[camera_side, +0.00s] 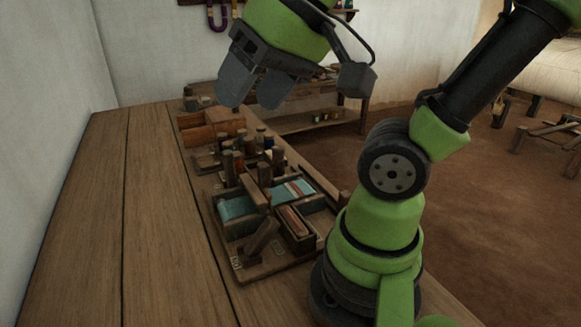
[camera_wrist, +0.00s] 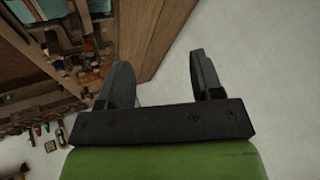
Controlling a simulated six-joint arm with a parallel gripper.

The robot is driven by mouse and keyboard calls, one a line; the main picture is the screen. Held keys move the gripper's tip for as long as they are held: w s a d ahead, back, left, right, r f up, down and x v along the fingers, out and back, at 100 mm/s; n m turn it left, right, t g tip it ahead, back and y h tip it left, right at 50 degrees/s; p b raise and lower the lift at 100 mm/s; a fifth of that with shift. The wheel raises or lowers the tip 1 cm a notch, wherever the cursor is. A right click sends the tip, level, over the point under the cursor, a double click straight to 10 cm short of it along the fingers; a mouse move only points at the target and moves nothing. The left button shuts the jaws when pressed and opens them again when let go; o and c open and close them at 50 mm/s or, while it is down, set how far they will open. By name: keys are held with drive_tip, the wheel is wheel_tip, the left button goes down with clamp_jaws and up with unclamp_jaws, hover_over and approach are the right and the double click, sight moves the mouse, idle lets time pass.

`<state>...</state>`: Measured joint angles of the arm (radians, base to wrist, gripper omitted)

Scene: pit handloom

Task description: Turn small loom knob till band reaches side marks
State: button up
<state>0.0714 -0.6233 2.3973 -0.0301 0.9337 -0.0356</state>
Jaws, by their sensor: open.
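The small loom (camera_side: 262,272) stands on the wooden table in the side view. It carries teal cloth (camera_side: 237,208) on the left and a teal band (camera_side: 288,192) with white and red stripes on the right. A dark wooden lever-like piece (camera_side: 262,236) tilts up at its near end. I cannot tell which part is the knob, and the side marks are too small to make out. My gripper (camera_side: 252,98) is open and empty, high above the far part of the table. It also shows in the wrist view (camera_wrist: 160,82), its fingers apart with nothing between them.
A wooden box (camera_side: 210,125) sits behind the loom, with several upright pegs and spools (camera_side: 248,148) between them. A low bench (camera_side: 315,120) stands at the back. The left of the table (camera_side: 90,220) is clear, with a white wall beside it.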

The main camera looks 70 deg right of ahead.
drive_tip(key=w+d+m+g+h, duration=0.2)
drive_tip(key=w+d, duration=0.6)
drive_tip(key=m+g, duration=0.3)
drive_tip(key=g, duration=0.2)
hover_over(278, 146)
drive_tip(key=shift+y, duration=0.3)
wheel_tip(278, 146, down, 14)
drive_tip(key=shift+s, duration=0.1)
wheel_tip(278, 146, down, 10)
drive_tip(key=shift+a+r, duration=0.1)
drive_tip(key=shift+r, duration=0.15)
drive_tip(key=c, duration=0.9)
